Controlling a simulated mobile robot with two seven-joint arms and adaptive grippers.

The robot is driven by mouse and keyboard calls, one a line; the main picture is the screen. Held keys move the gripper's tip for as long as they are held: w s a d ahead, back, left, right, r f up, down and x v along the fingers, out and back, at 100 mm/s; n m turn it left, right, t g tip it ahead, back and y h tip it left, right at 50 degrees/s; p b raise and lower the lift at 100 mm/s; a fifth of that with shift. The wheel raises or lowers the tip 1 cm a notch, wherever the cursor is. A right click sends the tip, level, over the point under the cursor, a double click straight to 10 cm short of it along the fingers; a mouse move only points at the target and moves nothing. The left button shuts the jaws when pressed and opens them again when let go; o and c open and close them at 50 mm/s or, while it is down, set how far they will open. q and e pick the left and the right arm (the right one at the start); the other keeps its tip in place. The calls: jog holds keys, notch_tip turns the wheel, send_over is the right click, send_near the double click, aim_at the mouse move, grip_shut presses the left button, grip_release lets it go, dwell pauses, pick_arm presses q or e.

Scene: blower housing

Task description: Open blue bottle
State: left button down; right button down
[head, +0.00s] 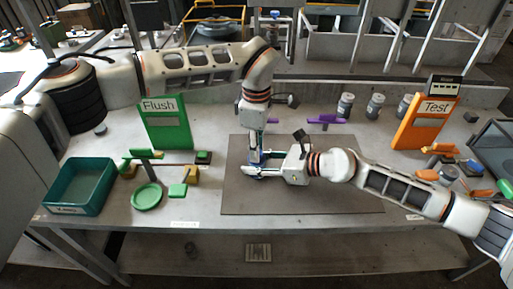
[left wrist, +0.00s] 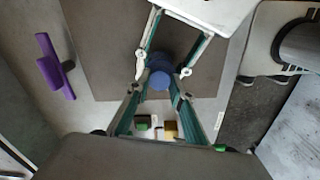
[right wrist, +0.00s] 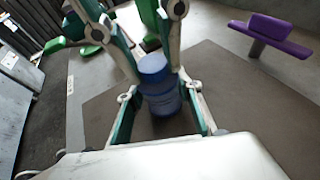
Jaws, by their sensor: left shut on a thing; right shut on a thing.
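The blue bottle (right wrist: 160,103) stands upright over the dark mat (head: 320,190), between my two grippers. Its round blue top (left wrist: 160,79) shows from above in the left wrist view. My right gripper (right wrist: 160,100) comes in from the side, shut on the bottle's body. My left gripper (head: 256,155) points down from above, its fingers shut around the bottle's top; they also show in the right wrist view (right wrist: 152,62). In the head view the fingers hide most of the bottle. I cannot tell whether its base touches the mat.
A purple fixture (head: 324,119) stands behind the mat. A green Flush sign (head: 166,124) and teal bin (head: 80,186) are at left, with a green dish (head: 146,196). An orange Test sign (head: 424,124) and several grey jars (head: 375,106) are at right. The mat's right part is clear.

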pick_arm(q)
jog(key=n, duration=1.3)
jog(key=shift+n, duration=0.3)
jog(key=n, duration=1.9)
jog(key=shift+r, duration=0.1)
jog(key=n, duration=0.6)
jog(key=shift+r, duration=0.4)
jog(key=shift+r, duration=0.7)
